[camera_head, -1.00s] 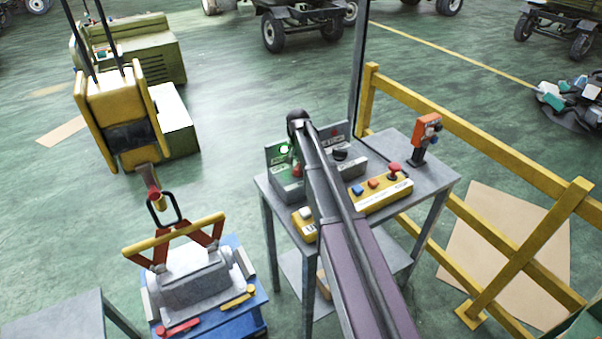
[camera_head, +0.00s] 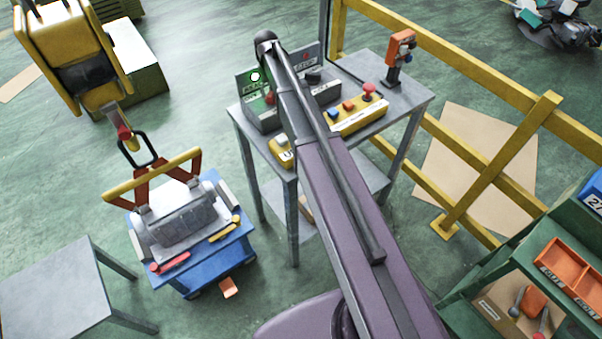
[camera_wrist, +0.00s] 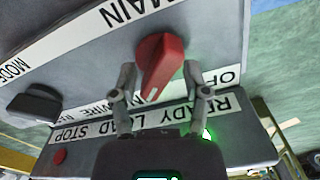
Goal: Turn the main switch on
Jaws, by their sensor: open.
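The main switch is a red rotary knob (camera_wrist: 160,62) on a grey control box, under a white label (camera_wrist: 120,20) reading MAIN. An OFF mark (camera_wrist: 230,76) lies to its right in the wrist view. The knob's white-marked end points down toward my gripper; lettering near it is partly covered. My gripper (camera_wrist: 162,90) is open, with one finger on each side of the knob's lower end. I cannot tell whether either finger touches it. In the head view my arm mostly hides the box (camera_head: 262,117), and a bit of the red knob (camera_head: 270,97) shows beside the arm.
A black MODE knob (camera_wrist: 35,103) and a lit green READY lamp (camera_wrist: 207,134) are close by. A yellow button box (camera_head: 358,117) and an orange-topped device (camera_head: 400,48) stand on the grey table (camera_head: 405,103). A hoist hook hangs left, over a blue cart (camera_head: 215,262). Green shelving is right.

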